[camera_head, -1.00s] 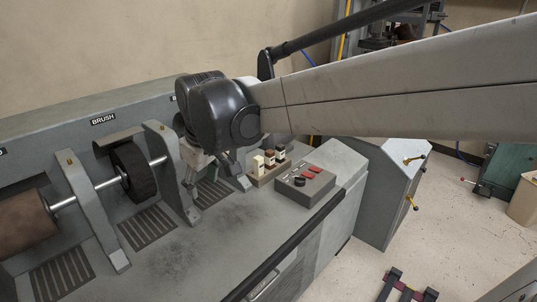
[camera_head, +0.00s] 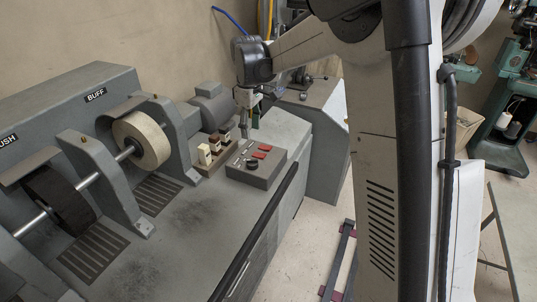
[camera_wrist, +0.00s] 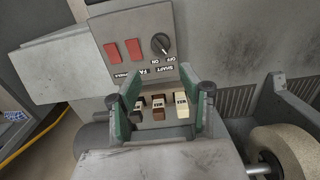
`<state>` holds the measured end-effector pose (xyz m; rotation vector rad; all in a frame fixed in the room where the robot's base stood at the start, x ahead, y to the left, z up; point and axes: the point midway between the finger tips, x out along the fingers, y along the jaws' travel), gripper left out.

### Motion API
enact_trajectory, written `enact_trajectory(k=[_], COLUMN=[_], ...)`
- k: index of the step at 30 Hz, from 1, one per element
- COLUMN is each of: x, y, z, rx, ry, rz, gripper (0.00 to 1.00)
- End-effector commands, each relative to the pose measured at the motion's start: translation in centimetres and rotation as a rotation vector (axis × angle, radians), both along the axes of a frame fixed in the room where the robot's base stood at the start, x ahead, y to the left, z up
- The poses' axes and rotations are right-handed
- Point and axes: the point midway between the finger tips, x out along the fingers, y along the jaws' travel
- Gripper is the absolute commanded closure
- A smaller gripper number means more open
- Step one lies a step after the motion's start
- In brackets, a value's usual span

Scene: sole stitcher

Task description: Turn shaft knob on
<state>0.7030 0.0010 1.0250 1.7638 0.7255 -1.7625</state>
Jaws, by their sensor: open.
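The control box (camera_head: 278,170) sits on the grey bench of the machine, with a round black shaft knob (camera_head: 253,163) on its top. In the wrist view the knob (camera_wrist: 160,43) shows beyond my fingertips, with OFF and ON printed beside it. Its white mark appears to point toward the OFF side. The word SHAFT is printed nearby, and two red switches (camera_wrist: 123,50) sit beside the knob. My gripper (camera_wrist: 163,86) is open and empty, its green-padded fingers apart. In the head view it hangs behind the box, apart from the knob.
A holder with dark, brown and cream blocks (camera_wrist: 158,108) lies in view between my fingers, beside the box. A pale buff wheel (camera_head: 142,143) and a dark brush wheel (camera_head: 60,197) stand to the left. A dark rail (camera_head: 262,225) runs along the bench front.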

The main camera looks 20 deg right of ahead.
Motion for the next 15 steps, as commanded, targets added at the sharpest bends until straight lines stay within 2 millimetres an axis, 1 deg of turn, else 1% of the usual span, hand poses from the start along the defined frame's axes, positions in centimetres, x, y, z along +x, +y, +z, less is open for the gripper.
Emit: enact_trajectory(k=[5,8,15], x=[0.1,0.0,0.0], y=[0.0,0.0,0.0], z=[-1.5,-3.1,-7.6], rx=[0.0,0.0,0.0], ry=[0.001,0.001,0.001], rz=[0.002,0.002,0.001], gripper=[0.6,0.6,0.6])
